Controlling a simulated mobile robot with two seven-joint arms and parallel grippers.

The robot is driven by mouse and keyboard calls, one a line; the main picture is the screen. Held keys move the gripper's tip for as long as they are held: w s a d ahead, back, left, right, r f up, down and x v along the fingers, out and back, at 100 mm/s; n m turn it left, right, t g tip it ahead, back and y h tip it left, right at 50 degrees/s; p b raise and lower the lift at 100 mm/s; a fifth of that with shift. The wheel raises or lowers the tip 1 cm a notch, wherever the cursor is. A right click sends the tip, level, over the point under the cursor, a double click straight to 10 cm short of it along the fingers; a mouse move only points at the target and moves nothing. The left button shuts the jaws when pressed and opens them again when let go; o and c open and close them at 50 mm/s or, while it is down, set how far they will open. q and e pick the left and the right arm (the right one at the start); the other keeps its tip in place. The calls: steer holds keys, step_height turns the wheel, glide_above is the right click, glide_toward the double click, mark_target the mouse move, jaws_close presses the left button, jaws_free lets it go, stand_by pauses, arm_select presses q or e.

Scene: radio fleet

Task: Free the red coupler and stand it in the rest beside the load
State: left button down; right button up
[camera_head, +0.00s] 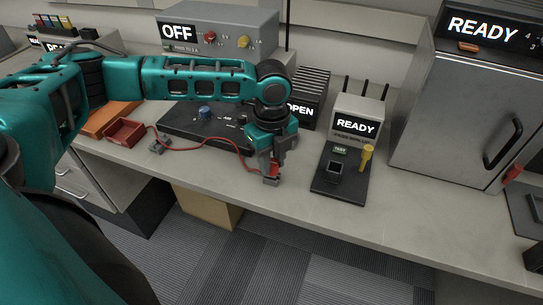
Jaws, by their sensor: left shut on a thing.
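My left gripper (271,177) points down over the front part of the bench, its jaws shut on the red coupler (274,167). The fingers hide most of the coupler, and I cannot tell whether its lower end touches the bench. A red cable (215,140) runs from the coupler leftward across the bench. The black finned load (313,85), with an "OPEN" label, stands behind and right of the gripper. I cannot make out the rest beside it, as my arm covers part of that area. My right gripper is not in view.
A black panel (180,122) lies behind the cable, and a red tray (125,132) is at left. A "READY" tester (357,118) with antennas stands right, behind a black fixture (340,188) with a yellow-topped part. A grey cabinet (455,105) stands farther right. Bare bench lies between gripper and fixture.

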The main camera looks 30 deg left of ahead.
arm_select(q)
steer(key=shift+f, duration=0.45)
steer(key=c, duration=0.8)
jaws_free()
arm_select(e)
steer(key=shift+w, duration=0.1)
arm_select(q)
step_height(320, 180, up, 13)
steer(key=shift+f+p, duration=0.1)
steer(key=shift+p, duration=0.9)
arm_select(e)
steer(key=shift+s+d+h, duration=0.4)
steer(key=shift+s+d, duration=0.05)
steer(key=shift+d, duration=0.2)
arm_select(q)
steer(key=shift+d, duration=0.15)
